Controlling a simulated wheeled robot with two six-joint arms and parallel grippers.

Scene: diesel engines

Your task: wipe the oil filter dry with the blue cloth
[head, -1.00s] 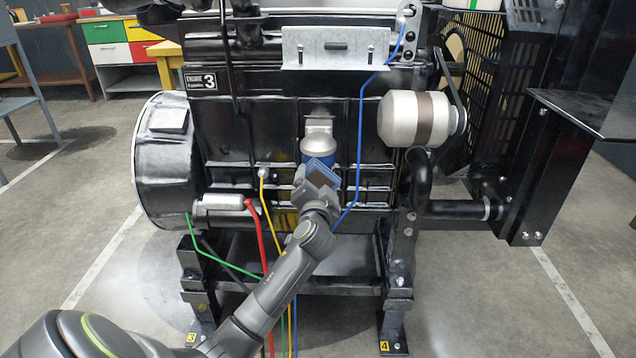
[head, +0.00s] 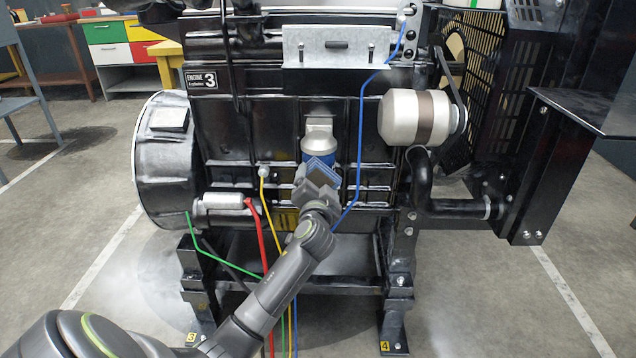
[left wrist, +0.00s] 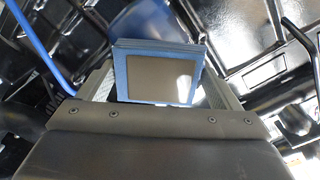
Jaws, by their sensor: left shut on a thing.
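The oil filter (head: 319,146) hangs on the engine's side below a grey mount, with a blue body. It also shows in the left wrist view as a blue rounded shape (left wrist: 145,22) at the top. My left gripper (head: 314,186) is just below it, shut on the blue cloth (head: 324,171). The cloth looks like a folded square with a blue edge and a grey-brown face; it also shows between the fingers in the left wrist view (left wrist: 154,80). The cloth overlaps the filter's lower part in the head view; I cannot tell whether they touch. My right gripper is not in view.
A blue cable (head: 361,120) runs down just right of the filter. Yellow (head: 264,200), red (head: 255,235) and green cables hang left of my arm. A silver canister (head: 415,118) sticks out at the right. The engine stands on a black frame.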

